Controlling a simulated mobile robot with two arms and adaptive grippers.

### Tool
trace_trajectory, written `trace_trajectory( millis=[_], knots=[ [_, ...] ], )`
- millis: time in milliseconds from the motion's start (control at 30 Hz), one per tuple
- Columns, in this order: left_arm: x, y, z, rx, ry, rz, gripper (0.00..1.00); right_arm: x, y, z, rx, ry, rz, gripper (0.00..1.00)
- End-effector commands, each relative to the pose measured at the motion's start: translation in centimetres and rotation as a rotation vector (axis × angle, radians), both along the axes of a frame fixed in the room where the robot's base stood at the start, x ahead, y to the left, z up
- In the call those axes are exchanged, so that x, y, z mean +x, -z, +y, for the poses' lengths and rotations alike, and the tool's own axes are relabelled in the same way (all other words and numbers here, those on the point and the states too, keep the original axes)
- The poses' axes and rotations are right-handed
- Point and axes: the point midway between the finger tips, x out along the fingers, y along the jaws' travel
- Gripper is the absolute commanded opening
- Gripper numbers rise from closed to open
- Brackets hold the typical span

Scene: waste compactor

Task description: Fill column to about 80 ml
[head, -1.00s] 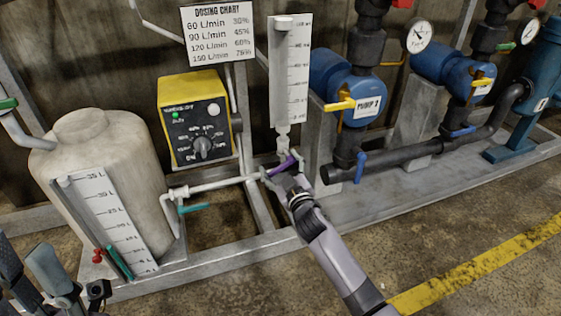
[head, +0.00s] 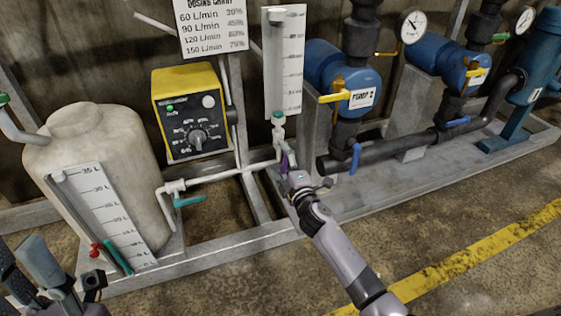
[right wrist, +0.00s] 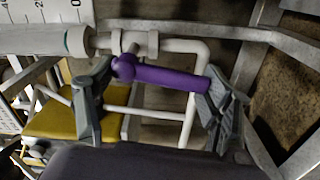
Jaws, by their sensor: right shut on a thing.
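The column is a clear tube on a white scale board (head: 292,70) in the middle of the head view. Teal liquid (head: 278,115) shows only at its bottom end, and also in the right wrist view (right wrist: 70,41). The purple valve handle (head: 284,162) is just below, now roughly upright; it crosses the right wrist view (right wrist: 170,77). My right gripper (head: 290,174) is shut on this handle, with a grey finger at each end of it in the wrist view.
A yellow dosing pump box (head: 190,112) with a dial stands left of the column. A white tank (head: 95,140) with a litre scale is at the left. A pipe with a teal handle (head: 188,202) runs to the column. Blue pumps (head: 335,72) stand at the right.

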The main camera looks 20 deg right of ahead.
Motion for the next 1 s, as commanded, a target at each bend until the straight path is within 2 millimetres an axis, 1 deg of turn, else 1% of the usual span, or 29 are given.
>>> trace_trajectory(
  millis=[200, 400, 933, 967, 1000],
  knots=[
    [0.0, 0.08, 0.0, 0.0, 0.0, 0.0, 0.4, 0.0, 0.25, -0.32, -0.12, -0.001, -0.002, 0.24],
    [0.01, 0.14, -0.01, 0.001, 0.0, 0.002, 0.4, 0.0, 0.3, -0.52, -0.179, -0.001, -0.004, 0.24],
    [0.06, 0.26, -0.01, 0.0, 0.0, 0.006, 0.4, 0.0, 0.32, -0.57, -0.203, -0.001, -0.005, 0.24],
    [0.06, 0.26, -0.01, 0.0, 0.0, 0.006, 0.4, 0.0, 0.32, -0.57, -0.204, -0.001, -0.005, 0.75],
    [0.06, 0.27, -0.01, 0.0, 0.0, 0.006, 0.4, 0.0, 0.32, -0.57, -0.203, -0.001, -0.005, 0.78]
  ],
)
